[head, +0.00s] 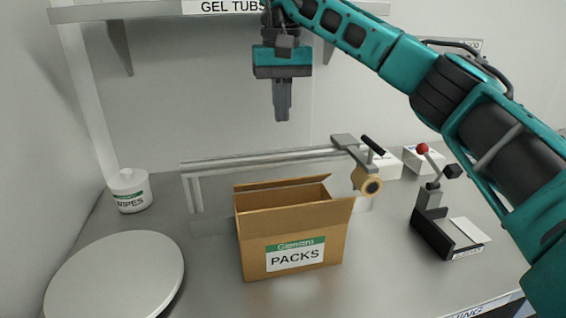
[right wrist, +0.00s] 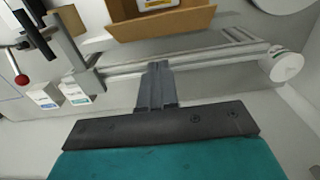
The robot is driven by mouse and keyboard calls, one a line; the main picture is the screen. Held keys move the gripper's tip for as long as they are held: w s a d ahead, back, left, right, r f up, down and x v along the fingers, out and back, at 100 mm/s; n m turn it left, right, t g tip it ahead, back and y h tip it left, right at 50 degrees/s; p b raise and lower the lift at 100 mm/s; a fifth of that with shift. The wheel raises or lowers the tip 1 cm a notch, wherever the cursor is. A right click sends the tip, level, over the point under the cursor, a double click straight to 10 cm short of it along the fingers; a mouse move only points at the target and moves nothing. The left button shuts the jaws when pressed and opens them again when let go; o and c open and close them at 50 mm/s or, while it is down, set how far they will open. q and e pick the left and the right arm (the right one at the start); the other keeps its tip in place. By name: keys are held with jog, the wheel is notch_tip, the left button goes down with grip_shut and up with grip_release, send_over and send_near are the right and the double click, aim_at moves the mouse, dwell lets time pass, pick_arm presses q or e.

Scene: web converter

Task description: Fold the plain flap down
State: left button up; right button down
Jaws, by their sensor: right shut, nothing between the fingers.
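An open brown cardboard box (head: 290,240) labelled PACKS stands upright on the bench in the middle of the head view. A plain flap (head: 282,184) stands up along its far edge. In the right wrist view a plain brown flap (right wrist: 165,25) shows at the top, with part of a white item inside the box beyond it. My right gripper (head: 283,116) points down above and behind the box, clear of it. It is shut and empty; its fingers also show in the right wrist view (right wrist: 157,70). My left gripper is not in view.
A rail frame (head: 260,160) with a tape roll (head: 367,183) stands just behind the box. A red-knobbed lever device (head: 440,225) is at right. A round white plate (head: 115,275) and wipes tub (head: 130,190) are at left. A shelf (head: 160,12) hangs above.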

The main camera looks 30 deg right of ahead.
send_over(285, 180)
jog(key=w+d, duration=0.1)
jog(key=w, duration=0.3)
notch_tip(285, 180, down, 8)
jog(key=shift+s+d+r, duration=0.1)
jog(key=shift+s+d, duration=0.05)
jog(key=shift+s+a+f+b, duration=0.2)
jog(key=shift+s+f+b, duration=0.1)
jog(key=shift+s+f, duration=0.35)
jog(key=shift+s+a+f, duration=0.15)
jog(key=shift+s+f, duration=0.35)
jog(key=shift+s, duration=0.1)
